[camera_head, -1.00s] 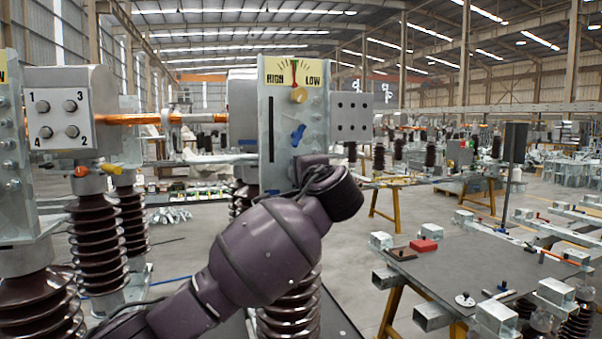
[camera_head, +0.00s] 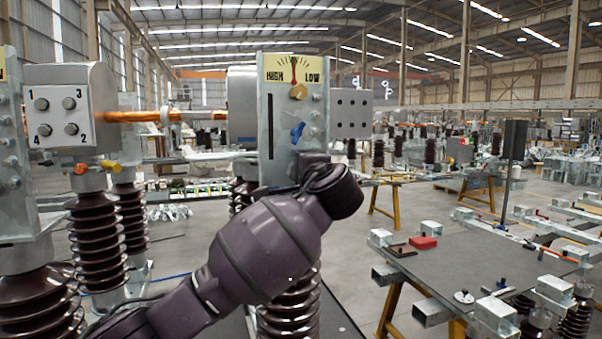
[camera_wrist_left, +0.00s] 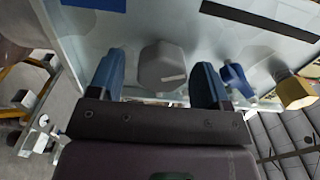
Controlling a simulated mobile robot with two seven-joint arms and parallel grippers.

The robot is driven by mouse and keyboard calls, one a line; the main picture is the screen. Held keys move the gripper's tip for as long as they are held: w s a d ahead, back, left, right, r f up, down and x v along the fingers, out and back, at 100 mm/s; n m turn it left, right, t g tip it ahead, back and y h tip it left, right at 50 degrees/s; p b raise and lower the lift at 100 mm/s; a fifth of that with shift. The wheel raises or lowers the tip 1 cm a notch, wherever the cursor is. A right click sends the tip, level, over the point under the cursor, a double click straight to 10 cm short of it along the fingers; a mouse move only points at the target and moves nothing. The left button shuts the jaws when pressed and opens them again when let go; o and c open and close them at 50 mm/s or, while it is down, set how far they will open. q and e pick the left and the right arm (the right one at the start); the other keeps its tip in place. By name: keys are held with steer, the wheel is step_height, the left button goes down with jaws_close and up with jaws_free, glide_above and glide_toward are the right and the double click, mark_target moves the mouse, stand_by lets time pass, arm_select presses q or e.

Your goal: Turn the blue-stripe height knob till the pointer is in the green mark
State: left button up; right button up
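The upright metal panel (camera_head: 266,150) carries a yellow HIGH–LOW dial (camera_head: 280,66) with a red pointer (camera_head: 294,72) standing nearly upright near the middle; the green mark is too small to make out. Below the dial are a brass knob (camera_head: 298,91) and a blue lever-like knob (camera_head: 297,132). In the left wrist view, a grey faceted knob (camera_wrist_left: 163,66) with a pale line sits between the fingers of my left gripper (camera_wrist_left: 158,82), with gaps on both sides. A blue stripe (camera_wrist_left: 95,4) is on the panel beyond it. In the head view my left arm hides this knob. My right gripper is out of view.
The blue knob (camera_wrist_left: 238,78) and brass knob (camera_wrist_left: 297,92) are close beside the right finger in the wrist view. A box with numbered bolts (camera_head: 70,105) and brown ribbed insulators (camera_head: 92,235) stand to the left. A work table (camera_head: 470,270) is at the right.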

arm_select(q)
steer(key=shift+s, duration=0.1)
steer(key=b+v, duration=0.2)
steer(key=v, duration=0.8)
steer(key=shift+s+b, duration=0.3)
steer(key=shift+b, duration=0.05)
steer(key=shift+d+r, duration=0.1)
